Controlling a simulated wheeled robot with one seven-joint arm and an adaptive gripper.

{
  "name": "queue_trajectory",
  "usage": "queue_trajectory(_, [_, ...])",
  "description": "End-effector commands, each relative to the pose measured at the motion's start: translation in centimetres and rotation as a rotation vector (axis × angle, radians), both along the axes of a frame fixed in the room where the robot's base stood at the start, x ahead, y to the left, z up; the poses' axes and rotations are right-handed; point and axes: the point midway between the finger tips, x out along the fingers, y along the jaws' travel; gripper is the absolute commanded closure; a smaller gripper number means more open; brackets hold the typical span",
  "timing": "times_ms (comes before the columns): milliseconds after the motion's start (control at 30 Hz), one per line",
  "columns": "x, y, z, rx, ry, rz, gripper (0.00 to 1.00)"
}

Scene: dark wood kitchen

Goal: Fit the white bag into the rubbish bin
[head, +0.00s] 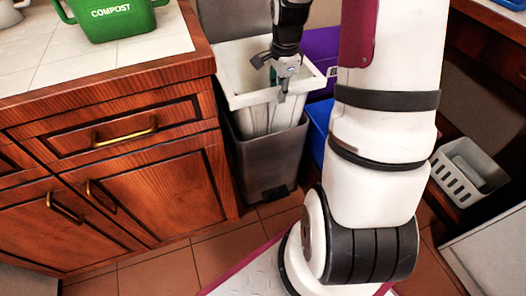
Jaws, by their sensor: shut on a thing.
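The white bag (265,119) shows in the head view, with a wide square rim and pleated sides. Its lower part is inside the dark grey rubbish bin (268,163), and its rim stands above the bin's edge. It looks slightly tilted. My gripper (272,80) points down at the bag's opening and is shut on the bag near its rim. The exact grip is small and partly hidden by the fingers. The inside of the bin and the bottom of the bag are hidden.
A wooden cabinet (150,190) with a tiled counter stands close on the bin's left, bearing a green compost container (112,14). A blue bin (319,128) and a purple box (320,48) are on the right. A grey basket (468,172) sits at the far right.

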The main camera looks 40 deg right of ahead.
Motion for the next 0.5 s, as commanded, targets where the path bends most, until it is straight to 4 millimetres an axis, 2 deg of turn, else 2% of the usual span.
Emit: queue_trajectory(500, [0.0, 0.1, -11.5, 0.003, 0.002, 0.0, 1.0])
